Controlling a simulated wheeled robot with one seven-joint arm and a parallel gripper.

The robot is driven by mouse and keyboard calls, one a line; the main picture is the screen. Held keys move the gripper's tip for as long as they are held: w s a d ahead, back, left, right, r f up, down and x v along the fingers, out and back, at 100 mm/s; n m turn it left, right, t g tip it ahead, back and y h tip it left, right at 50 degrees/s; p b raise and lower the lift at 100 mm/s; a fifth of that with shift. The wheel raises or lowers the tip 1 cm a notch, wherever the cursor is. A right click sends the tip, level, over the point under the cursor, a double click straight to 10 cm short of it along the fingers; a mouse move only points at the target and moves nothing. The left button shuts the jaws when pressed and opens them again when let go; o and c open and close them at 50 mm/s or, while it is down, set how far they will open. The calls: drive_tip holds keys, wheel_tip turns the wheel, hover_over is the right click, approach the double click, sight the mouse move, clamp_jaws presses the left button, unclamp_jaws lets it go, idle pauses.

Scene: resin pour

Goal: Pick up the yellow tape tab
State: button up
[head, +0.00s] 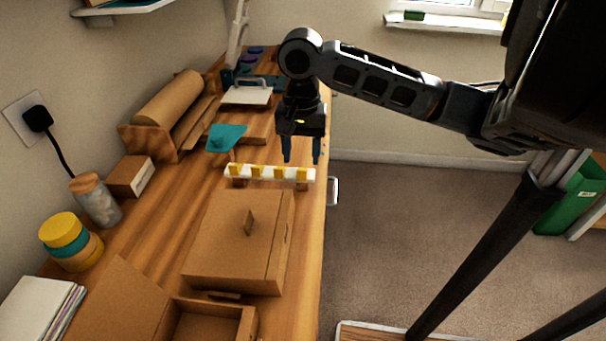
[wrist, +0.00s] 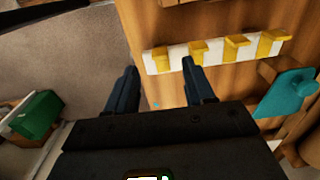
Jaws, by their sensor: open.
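Several yellow tape tabs stand along a white strip (head: 268,175) across the workbench. The rightmost tab in the head view (head: 302,174) is nearest my gripper (head: 301,162). In the wrist view a yellow tab (wrist: 161,59) shows just beyond the gap between my fingertips (wrist: 158,68), apart from them as far as I can tell. My gripper is open, its two dark fingers pointing down near the strip's right end. Nothing shows between the fingers. The other tabs, such as the one at the far end (wrist: 271,38), stand spaced along the strip.
A cardboard box (head: 225,235) lies in front of the strip. A teal piece (head: 226,138) stands behind it, also in the wrist view (wrist: 285,93). A brown paper roll (head: 168,103) stands at the back left. The bench's right edge is close to my gripper, with carpet beyond.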

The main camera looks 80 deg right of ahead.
drive_tip(key=shift+a+f, duration=0.15)
drive_tip(key=shift+f, duration=2.2)
drive_tip(key=shift+c, duration=0.4)
drive_tip(key=c, duration=0.8)
